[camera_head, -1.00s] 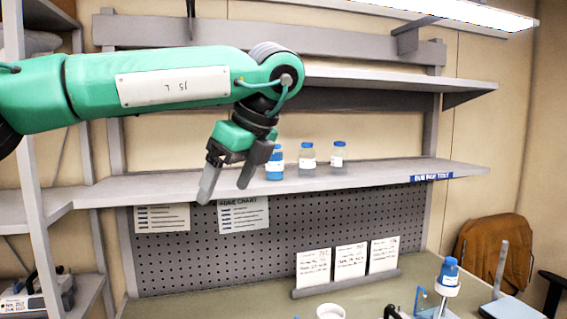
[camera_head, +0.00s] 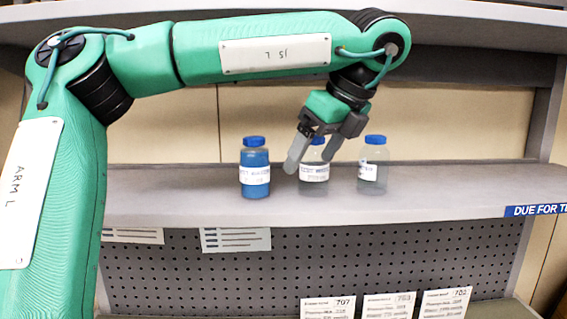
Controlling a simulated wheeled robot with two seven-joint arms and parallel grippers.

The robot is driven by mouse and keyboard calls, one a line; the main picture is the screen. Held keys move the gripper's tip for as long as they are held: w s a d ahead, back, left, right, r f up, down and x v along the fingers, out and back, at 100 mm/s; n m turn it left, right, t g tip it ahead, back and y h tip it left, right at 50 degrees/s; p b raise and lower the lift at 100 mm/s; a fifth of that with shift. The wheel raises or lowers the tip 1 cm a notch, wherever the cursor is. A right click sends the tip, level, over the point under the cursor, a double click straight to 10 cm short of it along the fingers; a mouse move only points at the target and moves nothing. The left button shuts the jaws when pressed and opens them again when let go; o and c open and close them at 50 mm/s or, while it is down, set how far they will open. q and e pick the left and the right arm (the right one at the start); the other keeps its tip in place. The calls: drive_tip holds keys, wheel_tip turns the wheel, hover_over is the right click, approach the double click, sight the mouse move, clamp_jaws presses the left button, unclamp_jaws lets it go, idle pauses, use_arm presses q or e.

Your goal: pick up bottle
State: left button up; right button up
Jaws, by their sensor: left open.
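Three bottles with blue caps and white labels stand upright in a row on the grey shelf (camera_head: 440,185). The left bottle (camera_head: 254,190) holds blue liquid. The middle bottle (camera_head: 314,187) looks clear and is partly hidden behind my gripper. The right bottle (camera_head: 372,178) also looks clear. My left gripper (camera_head: 308,164) points down, open and empty, with its fingers in front of the middle bottle's upper part. I cannot tell whether a finger touches it. My right gripper is not in view.
A second shelf (camera_head: 470,25) runs above the bottles. Below is a pegboard (camera_head: 330,260) with paper charts (camera_head: 236,239) and several standing cards (camera_head: 389,306). The shelf is clear to the right of the bottles, towards a blue label strip (camera_head: 535,210).

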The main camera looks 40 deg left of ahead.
sight(262, 144)
use_arm(q)
drive_tip(key=a+p, duration=0.1)
drive_tip(key=a, duration=0.2)
drive_tip(key=a+p, duration=0.1)
drive_tip(key=a, duration=0.2)
drive_tip(key=a+p, duration=0.1)
drive_tip(key=a, duration=0.3)
drive_tip(key=shift+w+r, duration=0.15)
drive_tip(key=shift+r, duration=0.15)
drive_tip(key=shift+w+a+f, duration=0.1)
drive_tip(key=shift+a, duration=0.6)
drive_tip(key=shift+a+p, duration=0.3)
drive_tip(key=shift+p, duration=0.1)
drive_tip(key=p+x, duration=0.1)
drive_tip(key=x, duration=0.3)
drive_tip(key=shift+a+f+p, duration=0.2)
drive_tip(key=shift+f+p, duration=0.05)
drive_tip(key=shift+p, duration=0.1)
drive_tip(key=shift+w+a+f, duration=0.1)
drive_tip(key=shift+f, duration=0.15)
drive_tip(key=c, duration=1.2)
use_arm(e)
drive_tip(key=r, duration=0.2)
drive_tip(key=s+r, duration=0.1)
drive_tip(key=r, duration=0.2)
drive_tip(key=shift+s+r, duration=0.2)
